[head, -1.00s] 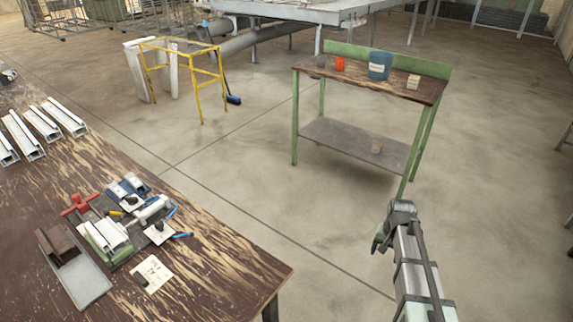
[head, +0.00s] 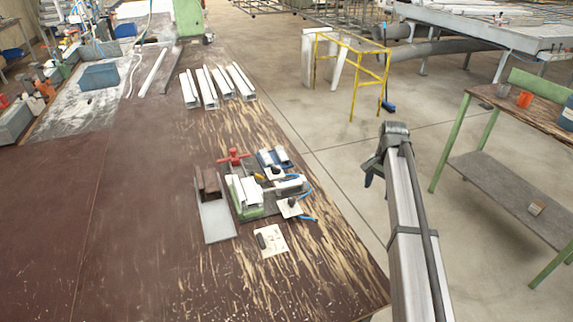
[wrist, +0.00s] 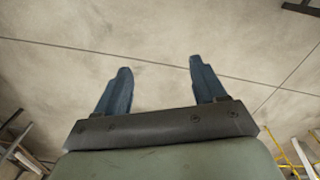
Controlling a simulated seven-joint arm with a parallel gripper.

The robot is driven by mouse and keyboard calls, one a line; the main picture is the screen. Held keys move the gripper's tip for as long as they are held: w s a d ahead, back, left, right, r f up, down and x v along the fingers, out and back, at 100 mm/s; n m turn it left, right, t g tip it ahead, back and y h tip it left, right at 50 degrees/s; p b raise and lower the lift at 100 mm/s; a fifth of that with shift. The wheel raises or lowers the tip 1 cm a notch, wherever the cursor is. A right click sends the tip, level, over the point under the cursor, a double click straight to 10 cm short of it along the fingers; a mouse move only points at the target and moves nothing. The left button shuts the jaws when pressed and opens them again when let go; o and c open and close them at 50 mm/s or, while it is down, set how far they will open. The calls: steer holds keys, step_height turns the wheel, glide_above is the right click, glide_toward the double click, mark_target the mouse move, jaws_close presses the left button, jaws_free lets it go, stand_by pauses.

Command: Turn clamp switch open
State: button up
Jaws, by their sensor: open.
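The clamp fixture (head: 254,207) sits on the worn wooden bench, with a red handle (head: 234,157), a green block under white profiles and a pale cylinder. At its right, a small pale plate (head: 289,208) carries a dark knob with a blue cable beside it. This may be the clamp switch, but it is too small to tell its position. My gripper (head: 373,172) is well to the right of the fixture, above the floor beyond the bench edge. In the wrist view my gripper (wrist: 160,67) shows two blue fingers wide apart, with nothing between them and bare floor beyond.
A grey tray (head: 217,222) with a brown profile lies left of the fixture. A card (head: 271,241) with a dark item lies in front. White profiles (head: 218,87) lie farther back. The bench's (head: 125,240) left front is clear. A green-framed table (head: 490,170) stands right.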

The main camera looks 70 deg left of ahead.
steer(key=s+a+r+n, duration=0.1)
steer(key=s+a+r, duration=0.4)
steer(key=s+a, duration=0.25)
steer(key=s+a+r, duration=0.4)
steer(key=s+a, duration=0.3)
steer(key=s, duration=0.1)
step_height(320, 180, up, 6)
glide_above(275, 168)
steer(key=shift+n, duration=0.3)
step_height(275, 168, down, 13)
steer(key=shift+w+a+f, duration=0.1)
steer(key=shift+f, duration=0.05)
steer(key=shift+c, duration=0.5)
steer(key=c, duration=1)
steer(key=shift+o, duration=0.2)
